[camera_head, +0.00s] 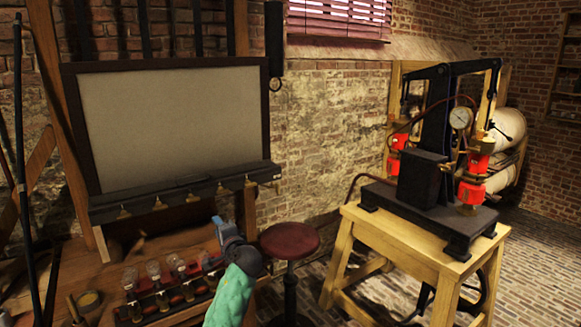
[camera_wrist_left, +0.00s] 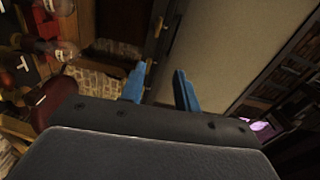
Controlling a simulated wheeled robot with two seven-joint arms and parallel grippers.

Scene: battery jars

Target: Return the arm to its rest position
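My left gripper (camera_head: 222,230) has blue fingers and a black body on a green-sleeved arm. It is over the right end of the workbench, close to the right end of the row of jars in the picture. In the left wrist view its two blue fingers (camera_wrist_left: 160,85) stand apart with nothing between them. Several glass battery jars (camera_head: 153,271) stand in a dark rack (camera_head: 150,305) on the bench. Some jars also show at the upper left of the left wrist view (camera_wrist_left: 48,28). The gripper partly covers the rack's right end. My right gripper is not in view.
A framed pale board (camera_head: 170,120) stands behind the bench, with a dark ledge (camera_head: 180,190) below it. A round red stool (camera_head: 289,240) stands close right of my arm. A wooden table (camera_head: 400,235) with a black machine (camera_head: 430,180) is further right.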

